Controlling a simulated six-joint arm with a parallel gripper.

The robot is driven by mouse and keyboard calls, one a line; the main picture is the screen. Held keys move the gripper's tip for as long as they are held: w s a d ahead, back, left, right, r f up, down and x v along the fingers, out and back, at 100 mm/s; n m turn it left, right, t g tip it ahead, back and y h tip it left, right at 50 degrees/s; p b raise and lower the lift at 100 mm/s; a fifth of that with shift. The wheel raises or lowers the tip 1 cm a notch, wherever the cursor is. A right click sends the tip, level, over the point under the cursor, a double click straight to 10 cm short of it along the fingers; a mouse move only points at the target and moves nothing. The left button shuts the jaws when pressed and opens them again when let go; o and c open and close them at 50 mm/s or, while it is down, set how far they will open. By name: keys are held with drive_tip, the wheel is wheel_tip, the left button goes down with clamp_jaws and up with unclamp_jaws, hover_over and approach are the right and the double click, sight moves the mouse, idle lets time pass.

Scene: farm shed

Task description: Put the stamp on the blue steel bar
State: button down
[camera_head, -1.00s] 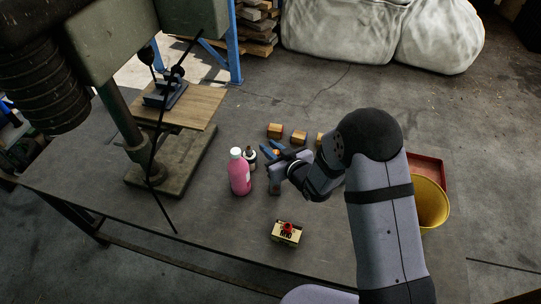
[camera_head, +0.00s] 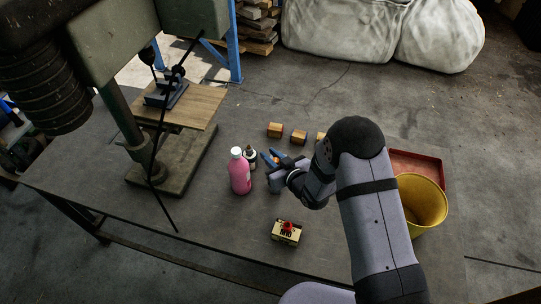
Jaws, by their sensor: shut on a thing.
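My gripper (camera_head: 275,179) is over the middle of the table, just right of the pink bottle. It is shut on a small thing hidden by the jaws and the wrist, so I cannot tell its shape. No stamp can be picked out. Bright blue pieces (camera_head: 277,154) with a small orange spot show just beyond my gripper. I cannot tell whether they are the blue steel bar or another tool, or whether my gripper touches them.
A pink bottle (camera_head: 240,173) and a small dark bottle (camera_head: 249,156) stand close left of my gripper. Wooden blocks (camera_head: 299,137) lie behind. A yellow bucket (camera_head: 421,203) and red tray (camera_head: 424,165) are right.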

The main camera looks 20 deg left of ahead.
drive_tip(key=shift+f, duration=0.25)
drive_tip(key=c, duration=1.6)
unclamp_jaws()
drive_tip(key=shift+r, duration=0.1)
drive_tip(key=shift+r, duration=0.25)
drive_tip(key=shift+s+d, duration=0.25)
drive_tip(key=shift+d, duration=0.05)
drive_tip(key=b+v, duration=0.2)
drive_tip(key=v, duration=0.9)
drive_tip(key=shift+r, duration=0.15)
drive_tip(key=shift+s, duration=0.1)
